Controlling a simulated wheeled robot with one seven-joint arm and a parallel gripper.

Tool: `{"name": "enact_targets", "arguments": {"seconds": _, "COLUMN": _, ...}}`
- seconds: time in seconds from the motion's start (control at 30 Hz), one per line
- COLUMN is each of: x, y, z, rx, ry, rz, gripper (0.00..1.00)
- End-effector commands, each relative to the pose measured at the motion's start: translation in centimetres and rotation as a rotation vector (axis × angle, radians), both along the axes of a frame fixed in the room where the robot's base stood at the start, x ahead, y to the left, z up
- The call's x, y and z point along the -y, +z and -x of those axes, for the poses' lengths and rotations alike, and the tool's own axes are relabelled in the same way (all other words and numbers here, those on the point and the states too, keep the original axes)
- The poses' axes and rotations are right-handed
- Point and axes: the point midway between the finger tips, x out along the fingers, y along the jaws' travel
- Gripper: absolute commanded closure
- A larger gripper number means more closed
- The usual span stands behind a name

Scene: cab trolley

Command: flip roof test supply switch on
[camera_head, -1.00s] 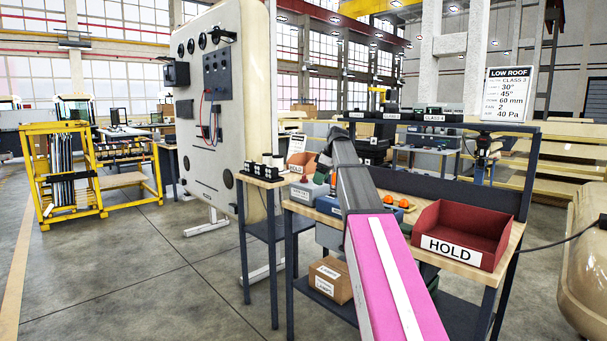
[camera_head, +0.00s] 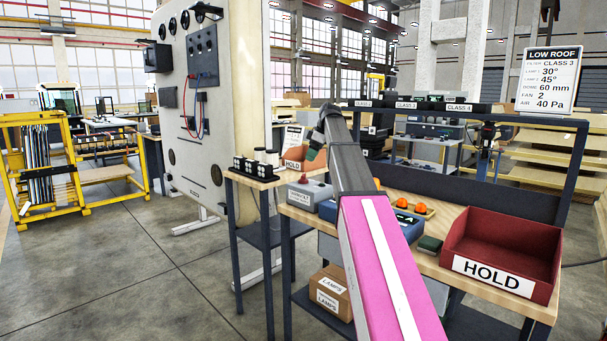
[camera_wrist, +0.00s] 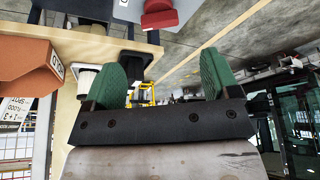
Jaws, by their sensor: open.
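In the head view, a grey box (camera_head: 311,194) with a red knob on top and a white front label too small to read surely stands at the bench's left end. It may be the roof test supply unit; I cannot make out a switch lever or its position. In the wrist view, which looks upside down, a grey box with a red part (camera_wrist: 160,12) shows at the top edge. My gripper (camera_wrist: 160,78) has two green fingers spread apart with nothing held. In the head view its green tip (camera_head: 315,152) shows above the box, apart from it.
A red HOLD bin (camera_head: 503,246) sits at the bench's right. Orange domes (camera_head: 401,203) lie in a tray behind my arm. A small stand with white cylinders (camera_head: 260,155) is left of the bench. A tall cream panel (camera_head: 215,110) stands behind it. Open floor lies left.

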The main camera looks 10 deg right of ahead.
Motion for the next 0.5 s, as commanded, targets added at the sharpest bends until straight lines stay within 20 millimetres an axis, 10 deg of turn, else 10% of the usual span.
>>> {"name": "enact_targets", "arguments": {"seconds": 0.5, "x": -2.9, "y": -7.6, "z": -1.0, "rx": -0.001, "ry": -0.001, "rz": 0.001, "gripper": 0.19}}
